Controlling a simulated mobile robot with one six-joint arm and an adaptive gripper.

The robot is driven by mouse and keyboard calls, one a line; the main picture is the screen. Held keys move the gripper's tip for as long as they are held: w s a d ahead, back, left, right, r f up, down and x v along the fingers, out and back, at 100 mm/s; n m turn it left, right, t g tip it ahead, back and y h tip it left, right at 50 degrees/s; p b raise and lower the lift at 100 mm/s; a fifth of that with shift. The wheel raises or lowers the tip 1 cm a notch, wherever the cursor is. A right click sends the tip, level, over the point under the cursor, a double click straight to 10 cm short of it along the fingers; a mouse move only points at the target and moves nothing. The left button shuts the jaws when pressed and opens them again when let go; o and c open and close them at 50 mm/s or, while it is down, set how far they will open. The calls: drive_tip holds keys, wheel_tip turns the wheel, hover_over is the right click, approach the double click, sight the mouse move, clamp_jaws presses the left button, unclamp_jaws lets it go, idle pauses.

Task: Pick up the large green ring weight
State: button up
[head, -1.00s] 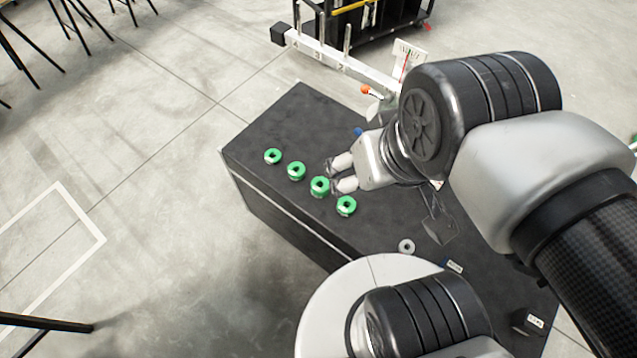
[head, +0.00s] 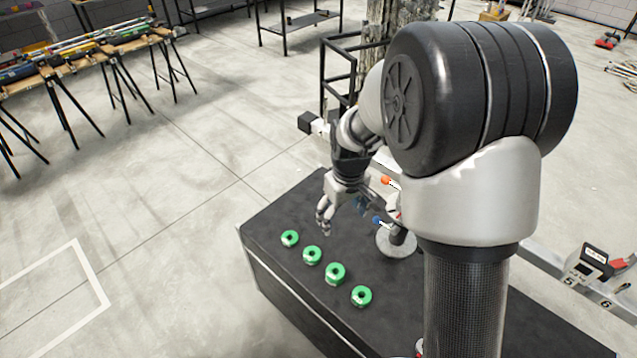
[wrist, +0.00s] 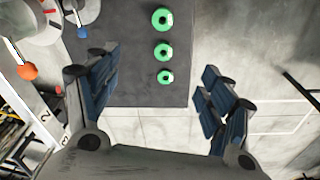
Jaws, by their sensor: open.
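Several green ring weights stand in a slanting row on top of a dark box (head: 275,215). In the head view they run from the far-left ring (head: 289,239) through the second (head: 312,256) and third (head: 335,273) to the near-right ring (head: 361,296). In the wrist view three show, growing from the smallest (wrist: 165,76) to the biggest (wrist: 162,20) at the top edge. I cannot tell surely which is the large one. My gripper (head: 325,222) is open and empty, its fingers pointing down above the box, behind the row. The fingers (wrist: 158,92) are wide apart in the wrist view.
A beam with numbers (head: 555,262) runs behind the box, partly hidden by my arm. An orange knob (head: 386,181) and a blue knob (head: 377,220) are close right of my gripper. A round grey plate (head: 397,245) is near them. Floor left of the box is clear.

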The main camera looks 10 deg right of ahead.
drive_tip(key=n+g, duration=0.1)
hover_over(335, 273)
wheel_tip(335, 273, down, 13)
drive_tip(key=shift+n, duration=0.3)
drive_tip(key=f+b, duration=0.1)
drive_tip(key=f, duration=0.4)
drive_tip(key=f+b, duration=0.1)
drive_tip(key=f, duration=0.4)
drive_tip(key=f+b, duration=0.1)
drive_tip(key=f, duration=0.4)
drive_tip(key=shift+s+a+f, duration=0.15)
drive_tip(key=shift+s+f, duration=0.15)
drive_tip(key=shift+s, duration=0.1)
drive_tip(key=shift+s+f+b, duration=0.15)
drive_tip(key=shift+f+b, duration=1.1)
drive_tip(key=shift+f, duration=1.45)
drive_tip(key=shift+r, duration=0.1)
drive_tip(key=c, duration=1.4)
